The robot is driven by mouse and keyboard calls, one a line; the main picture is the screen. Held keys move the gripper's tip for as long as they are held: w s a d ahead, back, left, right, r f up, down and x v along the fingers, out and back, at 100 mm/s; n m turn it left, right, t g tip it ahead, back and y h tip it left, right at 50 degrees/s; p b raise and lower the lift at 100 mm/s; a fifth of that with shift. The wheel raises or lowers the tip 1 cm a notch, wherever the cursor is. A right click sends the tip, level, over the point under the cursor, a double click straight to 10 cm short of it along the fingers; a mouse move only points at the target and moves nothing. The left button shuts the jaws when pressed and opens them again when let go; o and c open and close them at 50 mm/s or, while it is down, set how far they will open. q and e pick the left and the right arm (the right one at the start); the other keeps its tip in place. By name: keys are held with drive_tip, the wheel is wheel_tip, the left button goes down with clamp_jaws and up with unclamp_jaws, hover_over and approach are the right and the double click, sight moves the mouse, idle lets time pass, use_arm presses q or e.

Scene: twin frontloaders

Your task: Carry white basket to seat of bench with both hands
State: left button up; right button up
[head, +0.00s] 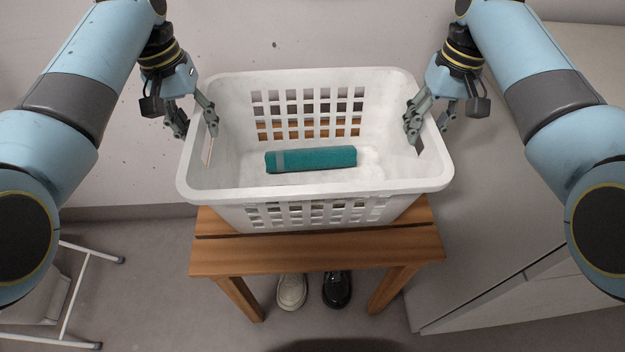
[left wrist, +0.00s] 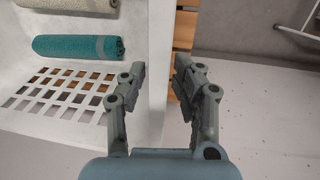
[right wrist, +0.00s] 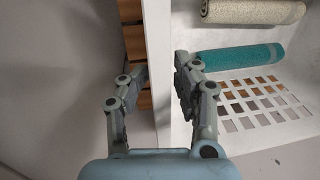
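The white basket (head: 315,195) is upright over the seat of the wooden bench (head: 320,254) and appears to rest on it; its underside is hidden. A rolled teal towel (head: 311,160) lies inside. My left gripper (head: 193,120) straddles the left side wall, one finger inside and one outside; its fingers show apart around the rim in the left wrist view (left wrist: 160,80). My right gripper (head: 430,118) straddles the right side wall likewise, fingers apart around the rim in the right wrist view (right wrist: 163,80).
A rolled cream towel (right wrist: 252,11) also lies in the basket. A light shoe (head: 291,291) and a black shoe (head: 337,290) are under the bench. A grey appliance (head: 520,230) stands close at the right, a white metal frame (head: 75,300) at the lower left. A wall is behind.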

use_arm(q)
drive_tip(key=r, duration=0.4)
drive_tip(key=a+r, duration=0.1)
drive_tip(key=r, duration=0.1)
drive_tip(key=shift+w+r, duration=0.15)
drive_tip(key=shift+r, duration=0.45)
use_arm(e)
drive_tip(key=shift+r, duration=0.1)
use_arm(q)
drive_tip(key=shift+r, duration=0.1)
use_arm(e)
drive_tip(key=r, duration=0.4)
drive_tip(key=d+r, duration=0.1)
drive_tip(key=r, duration=0.2)
drive_tip(key=shift+w+r, duration=0.1)
drive_tip(key=shift+w, duration=0.1)
drive_tip(key=shift+s, duration=0.1)
